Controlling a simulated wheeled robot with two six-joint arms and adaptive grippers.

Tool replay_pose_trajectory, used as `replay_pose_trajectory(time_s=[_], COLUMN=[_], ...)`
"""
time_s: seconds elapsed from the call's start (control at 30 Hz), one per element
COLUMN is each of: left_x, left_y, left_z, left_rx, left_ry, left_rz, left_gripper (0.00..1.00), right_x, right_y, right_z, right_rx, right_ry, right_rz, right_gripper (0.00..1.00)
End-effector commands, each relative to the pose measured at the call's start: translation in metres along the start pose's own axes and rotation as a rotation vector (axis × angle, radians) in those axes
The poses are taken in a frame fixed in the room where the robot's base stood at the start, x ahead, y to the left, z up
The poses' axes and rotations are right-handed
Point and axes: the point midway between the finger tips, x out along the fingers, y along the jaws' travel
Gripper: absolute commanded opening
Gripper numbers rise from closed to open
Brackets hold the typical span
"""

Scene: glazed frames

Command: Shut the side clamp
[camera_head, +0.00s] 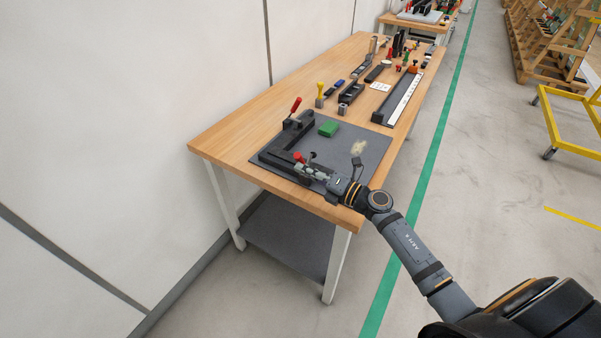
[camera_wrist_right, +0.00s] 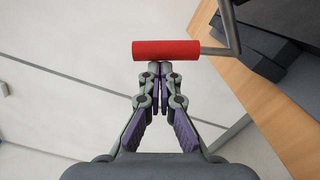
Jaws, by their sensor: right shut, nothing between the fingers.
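A black L-shaped fixture (camera_head: 272,152) lies on a grey mat. A clamp with a red handle (camera_head: 299,157) is at its near end. A second red-handled clamp (camera_head: 295,106) stands at its far end, its handle tilted up. My right gripper (camera_head: 306,170) is at the near clamp. In the right wrist view, the right gripper (camera_wrist_right: 160,72) is shut and empty. Its fingertips are right at the red handle (camera_wrist_right: 166,50), which lies across in front of them on a metal rod; I cannot tell whether they touch. My left gripper is not in view.
A green block (camera_head: 328,129) sits on the grey mat (camera_head: 354,136) near the fixture. Tools and parts, including a long dark tray (camera_head: 388,113), fill the far part of the wooden table (camera_head: 235,129). A white wall runs along the left; open floor lies right.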

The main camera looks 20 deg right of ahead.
Motion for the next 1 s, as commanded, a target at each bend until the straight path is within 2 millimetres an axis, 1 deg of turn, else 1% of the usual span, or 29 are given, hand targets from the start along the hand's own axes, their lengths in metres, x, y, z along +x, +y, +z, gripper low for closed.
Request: replay_pose_trajectory(time_s=[0.03, 0.2, 0.33, 0.43, 0.73, 0.9, 1.0], left_x=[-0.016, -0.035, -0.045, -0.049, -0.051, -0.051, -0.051], left_y=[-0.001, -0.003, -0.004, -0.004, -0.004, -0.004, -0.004], left_z=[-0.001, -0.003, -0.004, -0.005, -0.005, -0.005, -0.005], left_rx=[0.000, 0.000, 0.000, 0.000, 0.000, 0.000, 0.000], left_ry=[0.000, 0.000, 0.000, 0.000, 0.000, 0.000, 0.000], left_rz=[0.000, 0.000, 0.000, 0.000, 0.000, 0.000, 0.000], left_gripper=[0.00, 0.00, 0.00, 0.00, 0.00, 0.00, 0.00], right_x=[0.001, 0.001, 0.002, 0.002, 0.003, 0.003, 0.003], right_y=[0.009, 0.009, 0.007, 0.005, -0.004, -0.008, -0.010], right_z=[0.008, 0.021, 0.031, 0.039, 0.058, 0.065, 0.068], right_rx=[0.042, 0.205, 0.328, 0.417, 0.413, 0.527, 0.537], right_ry=[-0.002, -0.002, -0.001, -0.002, 0.000, -0.001, -0.001], right_rz=[-0.003, -0.011, -0.016, -0.021, -0.020, -0.026, -0.026], right_gripper=[0.00, 0.00, 0.00, 0.00, 0.00, 0.00, 0.00])
